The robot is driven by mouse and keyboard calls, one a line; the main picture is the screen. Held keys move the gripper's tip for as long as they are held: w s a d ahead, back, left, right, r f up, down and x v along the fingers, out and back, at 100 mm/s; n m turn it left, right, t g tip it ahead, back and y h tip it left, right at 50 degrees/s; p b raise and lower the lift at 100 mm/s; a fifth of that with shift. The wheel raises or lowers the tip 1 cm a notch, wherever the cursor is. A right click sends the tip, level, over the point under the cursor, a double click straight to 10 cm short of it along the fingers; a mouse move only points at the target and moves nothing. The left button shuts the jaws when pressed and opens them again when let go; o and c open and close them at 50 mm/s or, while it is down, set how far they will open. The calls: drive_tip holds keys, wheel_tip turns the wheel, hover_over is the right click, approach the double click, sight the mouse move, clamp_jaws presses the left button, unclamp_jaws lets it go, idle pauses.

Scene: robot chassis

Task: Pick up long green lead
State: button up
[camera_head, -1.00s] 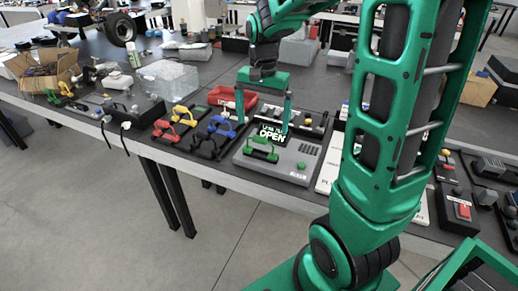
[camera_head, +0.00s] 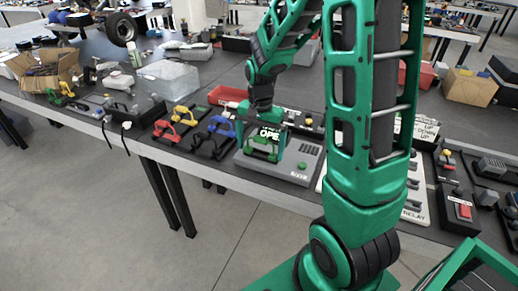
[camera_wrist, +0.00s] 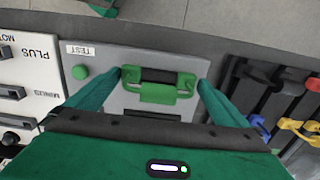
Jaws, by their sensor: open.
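My gripper partly hides the box's screen in the head view.
Another green lead (camera_head: 60,98) lies far left. The table's front edge is close to the box.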

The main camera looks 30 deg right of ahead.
drive_tip(key=shift+f, duration=0.2)
drive_tip(key=c, duration=0.7)
drive_tip(key=shift+c, duration=0.2)
drive_tip(key=shift+r, duration=0.15)
